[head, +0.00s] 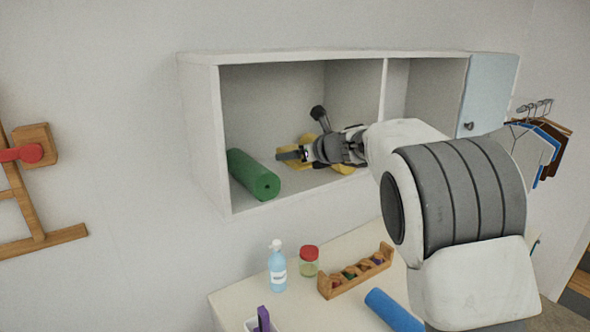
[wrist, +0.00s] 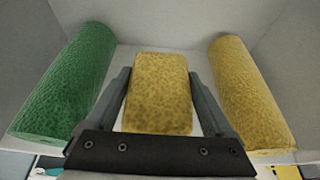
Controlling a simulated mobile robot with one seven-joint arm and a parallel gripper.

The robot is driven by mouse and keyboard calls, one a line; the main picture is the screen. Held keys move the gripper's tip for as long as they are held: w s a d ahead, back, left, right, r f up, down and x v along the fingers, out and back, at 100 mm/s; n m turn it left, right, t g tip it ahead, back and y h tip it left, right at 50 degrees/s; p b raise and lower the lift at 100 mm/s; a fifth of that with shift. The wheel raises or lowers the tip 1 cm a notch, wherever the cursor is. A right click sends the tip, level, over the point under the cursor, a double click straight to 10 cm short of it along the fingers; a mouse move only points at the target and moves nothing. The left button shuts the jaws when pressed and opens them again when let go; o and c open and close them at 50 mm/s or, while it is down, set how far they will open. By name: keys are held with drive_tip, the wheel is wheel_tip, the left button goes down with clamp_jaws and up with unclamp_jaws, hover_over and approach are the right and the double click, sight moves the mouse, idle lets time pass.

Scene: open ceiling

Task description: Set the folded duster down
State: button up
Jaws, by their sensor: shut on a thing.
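The folded duster (wrist: 158,92) is a yellow, mottled block between the two fingers of my gripper (wrist: 160,88) in the wrist view. My gripper is shut on it, one finger along each side. In the head view my gripper (head: 290,156) reaches into the left compartment of the white wall cabinet (head: 198,130), and a little yellow shows around it. The duster is low in the compartment, close to the floor. I cannot tell whether it touches that floor.
A green roll (head: 252,174) lies left of my gripper in the compartment. A yellow roll (wrist: 250,92) lies to the right.

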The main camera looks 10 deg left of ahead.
sight(295, 178)
drive_tip(key=shift+a+f, duration=0.1)
drive_tip(key=shift+f, duration=2)
drive_tip(key=shift+f+b, duration=0.2)
drive_tip(key=shift+b, duration=0.25)
drive_tip(key=o, duration=1.1)
drive_tip(key=shift+r, duration=0.1)
